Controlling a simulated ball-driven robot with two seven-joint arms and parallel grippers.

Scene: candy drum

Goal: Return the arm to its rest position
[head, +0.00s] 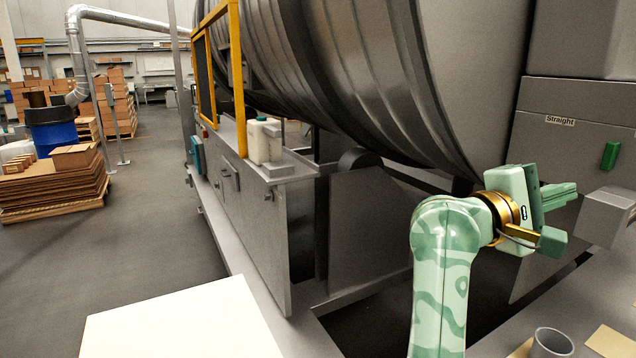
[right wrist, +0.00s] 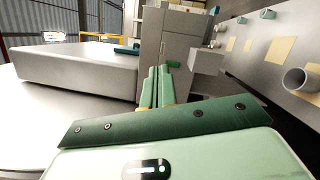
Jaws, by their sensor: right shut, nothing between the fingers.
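My right arm, pale green with darker patches, rises from the lower right of the head view. My right gripper (head: 562,195) points to the right, in front of the grey cabinet and beside the big drum. Its green fingers (right wrist: 157,88) lie together in the right wrist view, shut with nothing between them. It is raised in the air and holds nothing. My left gripper is not in view.
The large ribbed metal drum (head: 365,70) fills the upper middle. A grey cabinet (head: 560,100) labelled "Straight" has a green handle (head: 610,155). A grey cup (head: 552,343) stands at lower right. A white surface (head: 180,325) lies at lower left. White bottles (head: 258,140) stand on a ledge.

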